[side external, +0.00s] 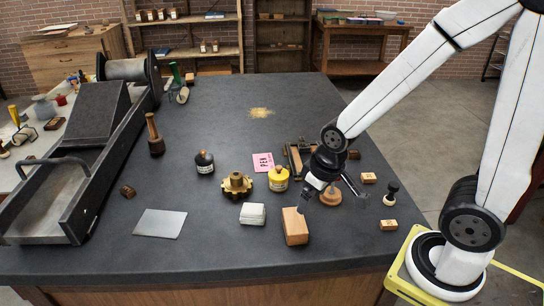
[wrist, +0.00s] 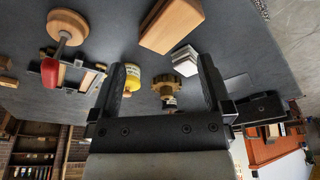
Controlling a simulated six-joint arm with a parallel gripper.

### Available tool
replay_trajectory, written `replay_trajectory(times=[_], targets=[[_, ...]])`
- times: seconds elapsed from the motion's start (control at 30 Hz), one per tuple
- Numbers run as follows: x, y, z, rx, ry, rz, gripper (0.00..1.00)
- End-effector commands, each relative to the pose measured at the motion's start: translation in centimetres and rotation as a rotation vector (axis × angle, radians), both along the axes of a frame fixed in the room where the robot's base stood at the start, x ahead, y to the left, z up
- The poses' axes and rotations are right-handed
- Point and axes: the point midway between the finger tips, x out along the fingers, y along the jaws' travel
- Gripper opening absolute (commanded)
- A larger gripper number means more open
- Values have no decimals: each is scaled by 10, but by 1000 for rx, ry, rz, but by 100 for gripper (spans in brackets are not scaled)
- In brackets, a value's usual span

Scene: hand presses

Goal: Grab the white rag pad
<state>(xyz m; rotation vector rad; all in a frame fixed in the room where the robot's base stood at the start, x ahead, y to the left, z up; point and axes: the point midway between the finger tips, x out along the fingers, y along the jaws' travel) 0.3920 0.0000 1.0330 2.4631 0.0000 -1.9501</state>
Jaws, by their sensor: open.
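The white rag pad (side external: 252,214) is a small folded white stack lying flat on the dark bench, left of a wooden block. In the wrist view the pad (wrist: 184,60) shows beyond the fingers, right of centre, beside the block. My gripper (side external: 308,194) is above the bench, to the right of the pad and near the block's far end. In the wrist view my gripper (wrist: 160,62) has its two dark fingers wide apart with nothing held between them. The pad is apart from the fingers.
The wooden block (side external: 295,227) stands between pad and gripper side. A brass gear-shaped piece (side external: 237,185) and a yellow jar (side external: 278,181) are just behind the pad. A metal plate (side external: 160,223) lies left. A round wooden-based tool (side external: 330,194) is beside my gripper.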

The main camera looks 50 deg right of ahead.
Motion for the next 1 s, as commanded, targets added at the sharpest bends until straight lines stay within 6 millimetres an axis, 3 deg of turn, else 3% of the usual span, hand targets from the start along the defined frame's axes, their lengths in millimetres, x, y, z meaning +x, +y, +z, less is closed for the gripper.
replay_trajectory(times=[0.27, 0.87, 1.0], targets=[[1, 0, 5, 0, -3, 0, 100], [1, 0, 52, 0, -3, 1, 100], [0, 4, 46, -45, 43, 95, 100]])
